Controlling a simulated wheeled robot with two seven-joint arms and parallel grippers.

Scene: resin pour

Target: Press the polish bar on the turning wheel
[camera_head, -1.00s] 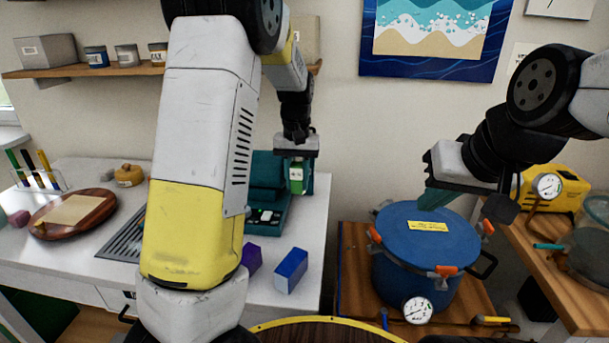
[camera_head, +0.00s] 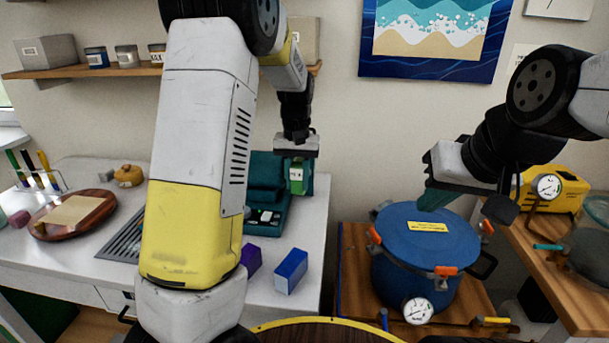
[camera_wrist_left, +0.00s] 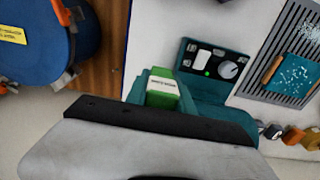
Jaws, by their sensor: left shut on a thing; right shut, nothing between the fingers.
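The polish bar (camera_head: 297,175) is a small green block with a white label, and it also shows in the left wrist view (camera_wrist_left: 162,92). The machine's panel, with a knob and a small green light, shows in the left wrist view (camera_wrist_left: 215,60). I cannot make out the wheel, or whether the bar touches it.
A blue block (camera_head: 291,271) and a purple block (camera_head: 251,258) lie on the white table in front of the machine. The blue pot (camera_head: 420,265) with orange clamps stands to the right. A round wooden board (camera_head: 100,208) lies left, and a wall shelf (camera_head: 110,70) hangs behind.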

